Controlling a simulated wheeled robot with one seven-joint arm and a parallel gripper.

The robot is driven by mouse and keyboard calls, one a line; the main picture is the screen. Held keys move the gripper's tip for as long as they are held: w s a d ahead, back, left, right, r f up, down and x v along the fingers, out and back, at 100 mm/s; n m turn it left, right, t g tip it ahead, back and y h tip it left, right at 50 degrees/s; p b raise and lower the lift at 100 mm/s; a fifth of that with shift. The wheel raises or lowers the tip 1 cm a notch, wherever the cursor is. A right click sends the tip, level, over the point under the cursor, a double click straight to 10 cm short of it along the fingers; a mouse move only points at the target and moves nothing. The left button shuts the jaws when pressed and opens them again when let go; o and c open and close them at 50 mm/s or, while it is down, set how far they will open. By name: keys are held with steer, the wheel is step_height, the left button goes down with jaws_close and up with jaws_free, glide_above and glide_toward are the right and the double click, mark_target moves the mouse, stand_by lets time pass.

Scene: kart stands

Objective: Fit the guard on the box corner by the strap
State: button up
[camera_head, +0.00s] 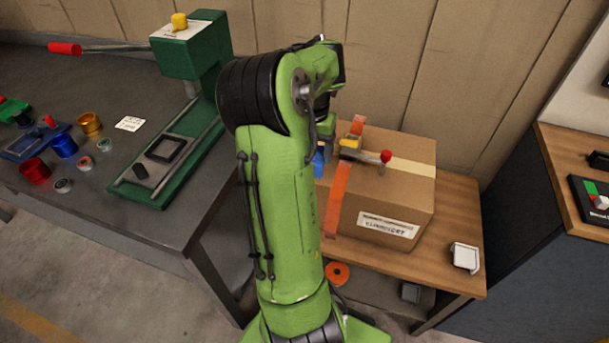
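The cardboard box (395,190) sits on a low wooden table, its left part hidden behind my arm. An orange strap (337,195) runs over the box top and down its front face. A tensioner (362,152) with a yellow part and a red knob lies on top by the strap. A small whitish angled piece, which looks like the corner guard (466,257), lies on the table right of the box, apart from it. My gripper (321,150) is mostly hidden behind my green arm, near the box's left top. A blue bit shows there; I cannot tell what it is.
A dark workbench (110,215) at left holds a green press (190,55) and several coloured rings. An orange roll (337,273) and a grey piece (411,293) lie below the wooden table top (455,200). A dark cabinet (530,240) stands at right.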

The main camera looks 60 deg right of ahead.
step_height(320, 180, down, 7)
steer(key=shift+r+b, duration=0.15)
steer(key=shift+b, duration=0.7)
steer(key=o, duration=1.1)
step_height(320, 180, up, 12)
steer(key=p, duration=0.4)
steer(key=shift+r, duration=0.1)
steer(key=w+a+r+m+t, duration=0.1)
steer(key=w+a+r+m, duration=0.15)
steer(key=a, duration=0.45)
steer(key=w+a+r+m+t, duration=0.1)
steer(key=w+a+r+m, duration=0.2)
steer(key=a, duration=0.4)
steer(key=w+a+r+m+t, duration=0.2)
steer(key=w+a+m, duration=0.15)
steer(key=a, duration=0.45)
steer(key=s+a+f+m+t, duration=0.1)
steer(key=s+a+m, duration=0.8)
steer(key=a, duration=0.5)
steer(key=shift+s+a+f+m+t, duration=0.2)
steer(key=shift+f+m+t, duration=0.15)
steer(key=shift+m, duration=0.55)
